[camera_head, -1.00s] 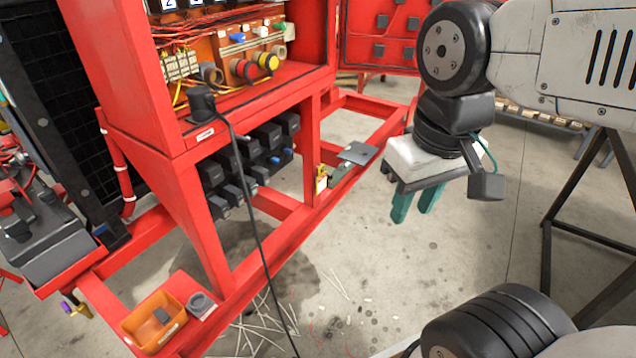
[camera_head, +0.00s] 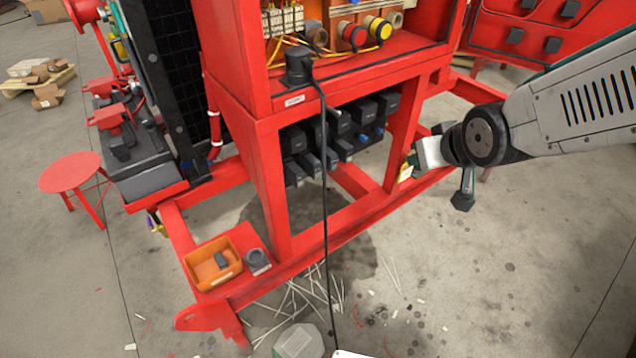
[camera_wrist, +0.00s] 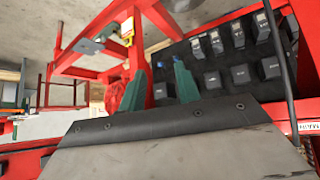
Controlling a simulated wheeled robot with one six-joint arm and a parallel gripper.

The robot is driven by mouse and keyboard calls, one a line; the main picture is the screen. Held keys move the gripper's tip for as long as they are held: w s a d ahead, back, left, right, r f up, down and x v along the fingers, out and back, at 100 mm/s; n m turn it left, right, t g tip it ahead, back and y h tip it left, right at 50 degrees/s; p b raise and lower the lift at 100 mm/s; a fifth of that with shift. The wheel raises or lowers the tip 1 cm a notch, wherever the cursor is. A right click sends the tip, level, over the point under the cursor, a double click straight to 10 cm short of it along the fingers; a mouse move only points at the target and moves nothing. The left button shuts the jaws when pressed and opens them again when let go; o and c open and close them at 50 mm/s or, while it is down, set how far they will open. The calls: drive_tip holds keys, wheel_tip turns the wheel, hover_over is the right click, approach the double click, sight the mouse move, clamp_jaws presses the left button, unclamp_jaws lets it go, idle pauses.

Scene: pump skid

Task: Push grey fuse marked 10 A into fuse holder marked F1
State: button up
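My gripper (camera_wrist: 160,68) shows two teal fingers in the wrist view, spread apart with nothing between them. In the head view, its pale body (camera_head: 430,153) is at the right upright of the red frame, and its fingers are mostly hidden. A small dark grey block (camera_head: 221,260) lies in an orange bin (camera_head: 200,274) at the frame's lower left, well away from my gripper. No marking on it is readable, so I cannot tell whether it is the 10 A fuse. I cannot make out a holder marked F1; the cabinet's upper part is outside the head view.
Several black boxes (camera_head: 337,120) sit under the red cabinet (camera_head: 240,60). A black cable (camera_head: 325,200) hangs from a black plug (camera_head: 298,66) in front of them. A grey round part (camera_head: 257,261) stands beside the bin. Open floor (camera_head: 480,270) lies at the right.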

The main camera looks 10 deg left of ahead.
drive_tip(key=w+a+f+n+t+y, duration=0.1)
drive_tip(key=a+f+n+y, duration=0.3)
drive_tip(key=a, duration=0.6)
drive_tip(key=y, duration=0.3)
approach(300, 180)
drive_tip(key=w+a, duration=0.2)
drive_tip(key=shift+w+a+f+n+y, duration=0.15)
drive_tip(key=shift+a+f+n+y, duration=0.15)
drive_tip(key=shift+a+f, duration=0.1)
drive_tip(key=x, duration=0.7)
drive_tip(key=shift+w+r, duration=0.1)
drive_tip(key=shift+w, duration=0.15)
clamp_jaws()
drive_tip(key=shift+s+d, duration=1.15)
drive_tip(key=shift+d, duration=0.15)
drive_tip(key=shift+s+d, duration=1)
drive_tip(key=shift+d, duration=0.2)
